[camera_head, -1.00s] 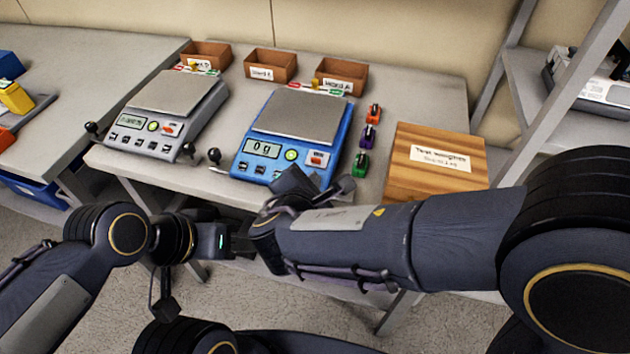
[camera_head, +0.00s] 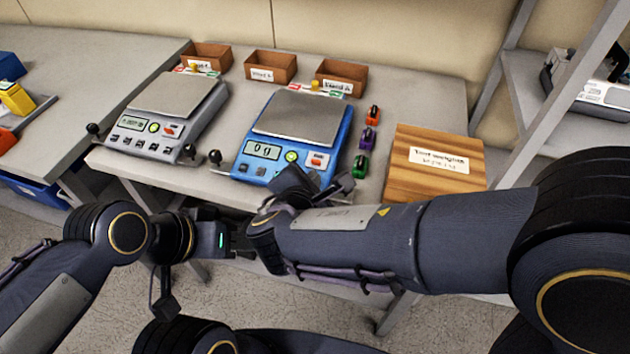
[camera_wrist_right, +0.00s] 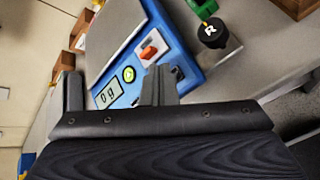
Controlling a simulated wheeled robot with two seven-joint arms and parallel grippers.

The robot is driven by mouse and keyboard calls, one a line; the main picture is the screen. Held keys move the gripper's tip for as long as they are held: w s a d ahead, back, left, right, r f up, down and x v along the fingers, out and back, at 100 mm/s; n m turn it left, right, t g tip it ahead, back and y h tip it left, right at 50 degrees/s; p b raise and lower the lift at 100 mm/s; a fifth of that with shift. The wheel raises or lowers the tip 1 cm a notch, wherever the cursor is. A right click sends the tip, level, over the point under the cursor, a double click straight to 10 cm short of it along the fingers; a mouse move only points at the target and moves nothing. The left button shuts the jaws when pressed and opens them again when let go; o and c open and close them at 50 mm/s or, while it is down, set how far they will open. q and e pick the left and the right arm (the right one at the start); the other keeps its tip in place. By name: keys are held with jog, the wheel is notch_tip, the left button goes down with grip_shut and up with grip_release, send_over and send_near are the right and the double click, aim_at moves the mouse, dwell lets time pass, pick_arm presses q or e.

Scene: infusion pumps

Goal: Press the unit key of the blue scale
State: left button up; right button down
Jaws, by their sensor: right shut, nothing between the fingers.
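The blue scale (camera_head: 236,168) stands on the table with a grey pan and a display reading 0 g. Its front panel has a green-ringed key (camera_head: 291,156), an orange-red key (camera_head: 317,160) and a row of black keys (camera_head: 261,171). Key labels are too small to read, so I cannot tell the unit key. My right gripper (camera_head: 297,185) is shut and empty at the panel's front edge, hiding part of the black row. In the right wrist view its fingertips (camera_wrist_right: 160,82) are near a black key (camera_wrist_right: 178,72); contact is unclear. My left gripper (camera_head: 240,240) is low in front of the table, its jaws unclear.
A grey scale (camera_head: 118,149) stands to the left. Black knobs (camera_head: 215,156) stand at the table's front. Orange, purple and green items (camera_head: 366,139) line the blue scale's right side, beside a wooden box (camera_head: 395,186). Brown bins (camera_head: 270,67) stand behind.

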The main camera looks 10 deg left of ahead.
jog(key=r+p, duration=0.1)
jog(key=r, duration=0.1)
jog(key=s+r+p, duration=0.1)
jog(key=r+p, duration=0.1)
jog(key=shift+s+r, duration=0.15)
jog(key=shift+r, duration=0.25)
dwell(0.7)
